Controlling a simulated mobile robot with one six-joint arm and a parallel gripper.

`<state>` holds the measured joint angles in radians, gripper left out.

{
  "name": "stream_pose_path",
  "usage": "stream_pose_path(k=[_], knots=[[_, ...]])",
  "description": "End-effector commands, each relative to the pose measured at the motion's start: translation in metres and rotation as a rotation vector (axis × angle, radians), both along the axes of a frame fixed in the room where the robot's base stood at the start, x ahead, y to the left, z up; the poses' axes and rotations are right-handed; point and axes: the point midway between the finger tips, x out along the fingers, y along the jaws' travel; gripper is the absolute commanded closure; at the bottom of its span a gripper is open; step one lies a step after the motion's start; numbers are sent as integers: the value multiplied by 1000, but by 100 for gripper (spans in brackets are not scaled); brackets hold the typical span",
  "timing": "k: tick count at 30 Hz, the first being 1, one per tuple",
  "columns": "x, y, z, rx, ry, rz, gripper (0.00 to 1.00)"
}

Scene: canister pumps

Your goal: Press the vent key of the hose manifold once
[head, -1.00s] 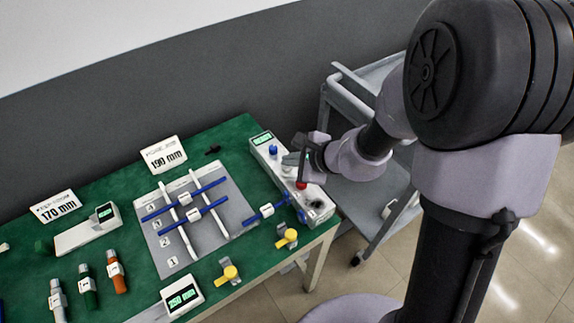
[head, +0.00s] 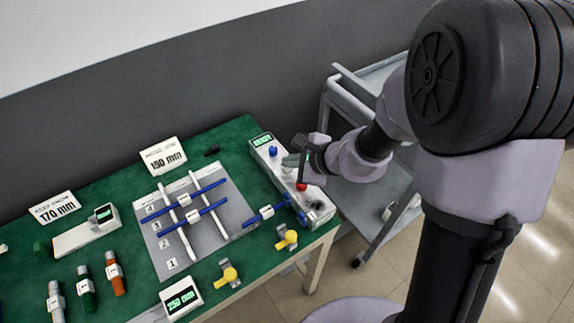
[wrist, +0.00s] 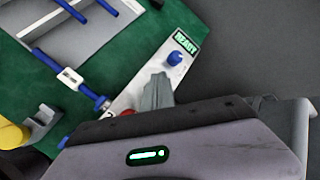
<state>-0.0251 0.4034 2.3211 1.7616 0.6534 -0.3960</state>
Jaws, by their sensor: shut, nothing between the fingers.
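The hose manifold (head: 262,152) is a long pale box along the right end of the green table. It carries a lit green display (wrist: 185,41) that seems to read READY, a blue knob (wrist: 175,58) and a red button (head: 301,186). The red button also shows in the wrist view (wrist: 127,113), partly covered by my wrist. I cannot tell which control is the vent key. My gripper (head: 288,160) is shut and empty, over the manifold between the blue knob and the red button. Its grey fingertips (wrist: 158,84) hide part of the top. I cannot tell whether they touch it.
A blue hose fitting (head: 266,212) joins the manifold's left side. Yellow-knobbed valves (head: 287,238) stand near the front edge. A grey board (head: 217,233) with crossed blue and white rods lies to the left. A grey cart (head: 345,105) stands right of the table.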

Motion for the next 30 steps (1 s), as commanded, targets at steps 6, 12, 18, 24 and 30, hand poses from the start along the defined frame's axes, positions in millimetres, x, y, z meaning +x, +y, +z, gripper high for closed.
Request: stream_pose_path(k=[6, 12, 18, 24, 30], knots=[[0, 0, 14, 1, 0, -1, 100], [0, 0, 13, 1, 0, -1, 100], [0, 0, 20, 0, -1, -1, 100], [0, 0, 41, 1, 0, -1, 100], [0, 0, 61, 0, -1, -1, 100]])
